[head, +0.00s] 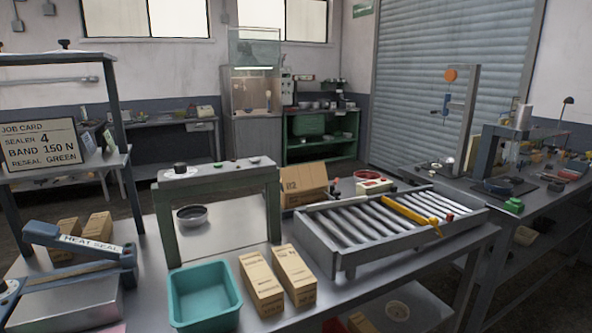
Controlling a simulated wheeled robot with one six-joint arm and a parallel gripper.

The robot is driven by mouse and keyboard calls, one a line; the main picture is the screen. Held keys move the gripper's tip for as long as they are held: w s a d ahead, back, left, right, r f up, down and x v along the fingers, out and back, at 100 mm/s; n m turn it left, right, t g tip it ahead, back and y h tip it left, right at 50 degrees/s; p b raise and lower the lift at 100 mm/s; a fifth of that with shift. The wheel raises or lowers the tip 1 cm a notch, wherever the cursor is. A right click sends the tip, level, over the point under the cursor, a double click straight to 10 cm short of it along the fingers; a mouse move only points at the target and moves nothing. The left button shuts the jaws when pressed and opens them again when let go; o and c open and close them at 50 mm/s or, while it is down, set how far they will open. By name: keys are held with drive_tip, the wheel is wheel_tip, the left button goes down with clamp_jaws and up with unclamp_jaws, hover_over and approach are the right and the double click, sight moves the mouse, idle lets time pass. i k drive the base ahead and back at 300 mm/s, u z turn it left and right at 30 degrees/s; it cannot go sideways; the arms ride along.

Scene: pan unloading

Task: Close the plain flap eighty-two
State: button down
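A brown cardboard box (303,187) stands at the back of the bench, behind the left end of the roller conveyor. Its front bears a dark printed mark that is too small to read surely, and its top looks slanted. I cannot tell which flap is numbered eighty-two or how far it stands open. Two narrow tan cartons, a left one (262,284) and a right one (294,274), stand side by side at the bench front, with small print on them. My gripper is not in view.
A roller conveyor (350,258) with a yellow bar (408,213) across it fills the bench's right. A grey frame (217,177) stands left of the box. A teal bin (204,298) and a blue heat sealer (80,244) are at front left.

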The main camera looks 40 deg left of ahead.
sight(308, 176)
drive_tip(key=u, duration=1.45)
